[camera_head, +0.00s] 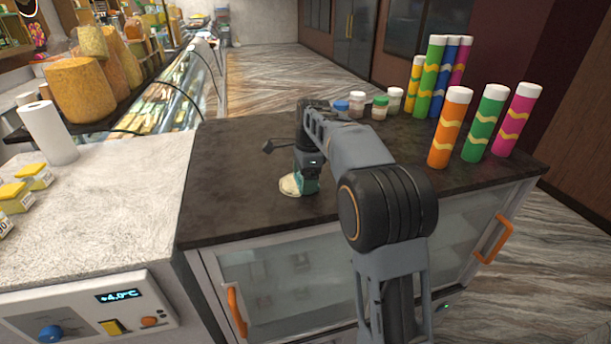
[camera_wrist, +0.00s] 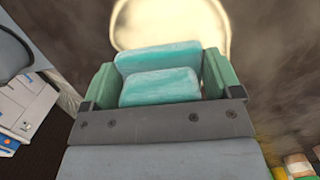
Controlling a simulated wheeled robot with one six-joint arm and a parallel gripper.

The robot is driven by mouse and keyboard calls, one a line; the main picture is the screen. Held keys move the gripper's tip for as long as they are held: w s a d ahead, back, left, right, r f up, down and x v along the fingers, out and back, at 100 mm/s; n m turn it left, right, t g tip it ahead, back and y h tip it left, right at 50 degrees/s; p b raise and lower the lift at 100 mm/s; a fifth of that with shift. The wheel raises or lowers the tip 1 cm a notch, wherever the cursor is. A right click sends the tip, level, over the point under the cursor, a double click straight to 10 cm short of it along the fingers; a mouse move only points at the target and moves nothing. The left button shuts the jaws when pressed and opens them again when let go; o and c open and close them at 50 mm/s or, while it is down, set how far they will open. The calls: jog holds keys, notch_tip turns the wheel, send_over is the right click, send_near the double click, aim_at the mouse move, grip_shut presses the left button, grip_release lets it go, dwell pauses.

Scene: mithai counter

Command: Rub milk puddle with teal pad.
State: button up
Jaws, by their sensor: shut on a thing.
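My gripper (camera_wrist: 158,82) is shut on the teal pad (camera_wrist: 158,58), which sits between its two green fingers in the wrist view. The cream-coloured milk puddle (camera_wrist: 180,22) lies on the dark counter just beyond the pad, and the pad covers part of it in that view. In the head view, the puddle (camera_head: 290,186) shows at the left of my gripper (camera_head: 305,180), which points down at the counter. The pad is mostly hidden there. I cannot tell whether the pad touches the counter.
The dark countertop (camera_head: 225,205) is clear around the puddle. Small jars (camera_head: 357,103) stand behind my arm. Several bright tubes (camera_head: 450,127) stand at the right. A paper roll (camera_head: 48,132) and yellow boxes (camera_head: 33,176) are on the pale counter at the left.

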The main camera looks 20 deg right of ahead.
jog(key=shift+w+r+p, duration=0.15)
jog(key=shift+w+p, duration=0.6)
jog(key=shift+p, duration=0.05)
jog(key=shift+w+f+p, duration=0.3)
jog(key=shift+w+p, duration=0.2)
jog(key=shift+w, duration=2.2)
jog(key=shift+a+r, duration=0.1)
jog(key=shift+a, duration=0.05)
